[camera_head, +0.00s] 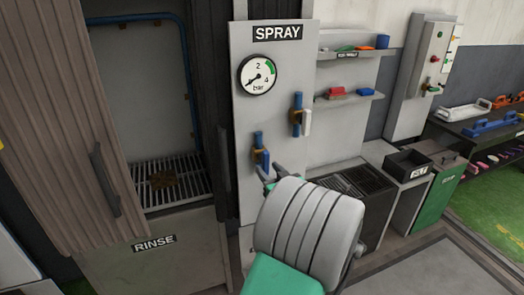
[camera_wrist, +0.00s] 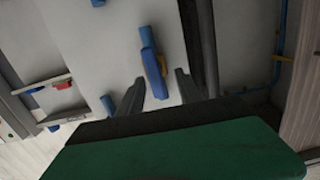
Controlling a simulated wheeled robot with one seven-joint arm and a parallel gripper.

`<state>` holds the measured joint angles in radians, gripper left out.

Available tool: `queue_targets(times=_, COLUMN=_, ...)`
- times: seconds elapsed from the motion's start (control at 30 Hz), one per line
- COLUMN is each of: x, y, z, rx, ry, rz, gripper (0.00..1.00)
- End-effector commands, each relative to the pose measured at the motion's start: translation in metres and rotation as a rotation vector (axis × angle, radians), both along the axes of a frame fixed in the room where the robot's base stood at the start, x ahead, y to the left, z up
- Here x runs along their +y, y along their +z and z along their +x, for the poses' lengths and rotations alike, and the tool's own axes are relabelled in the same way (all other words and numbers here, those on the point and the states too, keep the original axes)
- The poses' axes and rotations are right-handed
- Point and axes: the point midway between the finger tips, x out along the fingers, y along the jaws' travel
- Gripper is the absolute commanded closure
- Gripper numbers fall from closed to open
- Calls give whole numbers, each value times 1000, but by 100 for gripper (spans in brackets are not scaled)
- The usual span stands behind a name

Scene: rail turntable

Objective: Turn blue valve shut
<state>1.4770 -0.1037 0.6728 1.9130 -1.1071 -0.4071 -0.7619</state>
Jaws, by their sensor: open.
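The blue valve (camera_head: 262,159) sits low on the pale panel, with a brass-coloured body on a short blue pipe. Its blue handle hangs down, roughly in line with the pipe. The valve also shows in the wrist view (camera_wrist: 149,66), upper middle, with the brass part on its right. My gripper (camera_head: 267,175) is at the lower end of the handle in the head view. In the wrist view my gripper (camera_wrist: 159,80) is open, with one finger on each side of the handle's lower end. No contact is clear.
A second valve with a white handle (camera_head: 306,122) is higher on the right. A pressure gauge (camera_head: 259,75) above has its needle at lower left. Shelves (camera_head: 350,97) stand to the right. A rinse bay with a grate (camera_head: 150,180) and a wooden door (camera_head: 75,120) lie left.

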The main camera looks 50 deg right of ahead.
Motion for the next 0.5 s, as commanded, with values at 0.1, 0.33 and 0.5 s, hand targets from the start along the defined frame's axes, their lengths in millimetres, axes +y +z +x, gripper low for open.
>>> queue_targets(times=0.1, x=-8, y=19, z=-2, rx=-53, ry=-25, rz=-57, gripper=58)
queue_targets(times=0.33, x=-26, y=25, z=30, rx=-60, ry=-23, rz=-64, gripper=58)
queue_targets(times=0.5, x=-41, y=23, z=56, rx=-58, ry=-24, rz=-63, gripper=58)
